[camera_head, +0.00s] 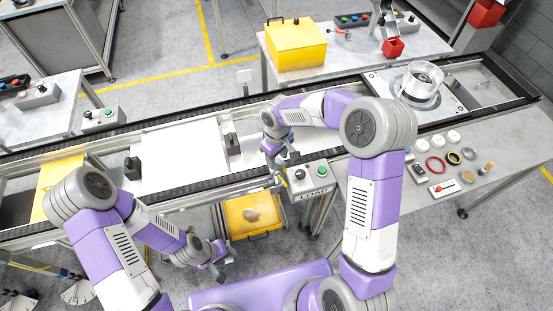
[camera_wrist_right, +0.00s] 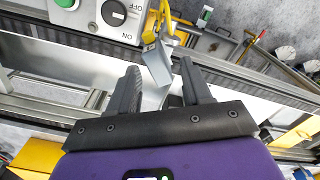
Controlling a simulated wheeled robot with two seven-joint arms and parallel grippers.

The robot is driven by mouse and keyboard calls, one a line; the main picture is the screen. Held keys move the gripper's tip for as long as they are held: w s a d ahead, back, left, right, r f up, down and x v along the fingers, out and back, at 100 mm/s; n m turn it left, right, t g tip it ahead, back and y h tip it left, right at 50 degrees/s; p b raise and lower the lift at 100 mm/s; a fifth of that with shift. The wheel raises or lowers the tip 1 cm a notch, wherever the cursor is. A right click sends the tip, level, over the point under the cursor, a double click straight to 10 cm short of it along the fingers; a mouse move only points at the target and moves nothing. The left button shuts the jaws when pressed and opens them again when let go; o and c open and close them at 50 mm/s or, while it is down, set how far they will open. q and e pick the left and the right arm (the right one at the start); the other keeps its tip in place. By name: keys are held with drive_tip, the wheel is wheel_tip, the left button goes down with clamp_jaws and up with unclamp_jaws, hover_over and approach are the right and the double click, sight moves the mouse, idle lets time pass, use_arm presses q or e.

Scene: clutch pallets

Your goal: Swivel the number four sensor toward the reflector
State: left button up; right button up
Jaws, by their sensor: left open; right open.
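A small grey bracket-like piece (camera_wrist_right: 156,62), possibly the sensor, stands beside a yellow part at the conveyor's edge in the right wrist view. No number is legible on it. My right gripper (camera_wrist_right: 160,72) is open, with its two dark fingers pointing toward this piece; whether they touch it I cannot tell. In the head view the right gripper (camera_head: 281,168) is over the conveyor's near rail, beside the control box (camera_head: 308,177). My left gripper (camera_head: 217,268) is open and empty, low in front of the conveyor. I cannot pick out the reflector with certainty.
The conveyor (camera_head: 60,150) runs across the view, with a white plate (camera_head: 183,158) on it and dark blocks (camera_head: 132,168) at its edges. A yellow bin (camera_head: 252,216) is below. Several small parts lie on the right table (camera_head: 500,150). A yellow box (camera_head: 296,45) stands behind.

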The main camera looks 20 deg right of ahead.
sight(277, 161)
wheel_tip(277, 161, down, 4)
drive_tip(key=shift+w+r, duration=0.15)
drive_tip(key=shift+r, duration=0.1)
drive_tip(key=shift+c, duration=0.3)
clamp_jaws()
drive_tip(key=m+b, duration=0.3)
drive_tip(key=shift+a+f, duration=0.15)
drive_tip(key=shift+a, duration=0.05)
drive_tip(key=shift+a+m+b, duration=0.1)
drive_tip(key=shift+m+b, duration=0.45)
drive_tip(key=shift+m, duration=0.65)
drive_tip(key=shift+r, duration=0.25)
drive_tip(key=shift+o, duration=0.3)
unclamp_jaws()
